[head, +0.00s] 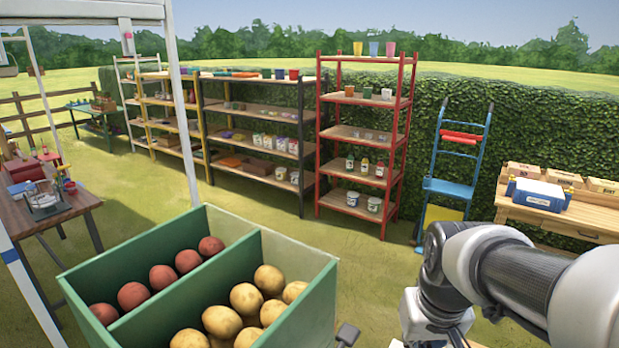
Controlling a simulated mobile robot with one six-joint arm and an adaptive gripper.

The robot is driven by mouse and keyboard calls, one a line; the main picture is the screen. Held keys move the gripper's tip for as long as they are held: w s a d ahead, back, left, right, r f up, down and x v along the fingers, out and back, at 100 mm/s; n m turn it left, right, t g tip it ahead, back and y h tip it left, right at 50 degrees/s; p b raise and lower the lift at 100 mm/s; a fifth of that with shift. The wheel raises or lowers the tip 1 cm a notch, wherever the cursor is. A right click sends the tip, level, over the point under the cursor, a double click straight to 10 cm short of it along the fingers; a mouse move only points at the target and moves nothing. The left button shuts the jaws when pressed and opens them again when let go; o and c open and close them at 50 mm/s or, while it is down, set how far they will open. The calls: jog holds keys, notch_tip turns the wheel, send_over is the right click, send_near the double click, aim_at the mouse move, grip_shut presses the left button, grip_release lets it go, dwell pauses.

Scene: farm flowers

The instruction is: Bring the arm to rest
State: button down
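My arm (520,280) comes in from the right edge, bends at a joint and drops toward the bottom edge. A small dark tip, which looks like part of my gripper (347,334), shows at the bottom edge just right of the green crate. The rest of the gripper is cut off by the frame, so its opening and anything in it are hidden.
A green two-part crate (322,290) holds red potatoes (163,277) and yellow potatoes (247,298), close left of my arm. A red shelf (318,140), a blue hand truck (447,190) and a wooden bench (512,213) stand beyond. Grass between is clear.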

jog(key=s+a+t+b, duration=0.2)
jog(key=s+a+b, duration=0.1)
jog(key=s, duration=1)
jog(key=shift+s+a+f, duration=0.2)
jog(key=shift+s+f, duration=0.1)
jog(key=shift+s, duration=0.1)
jog(key=shift+a, duration=0.15)
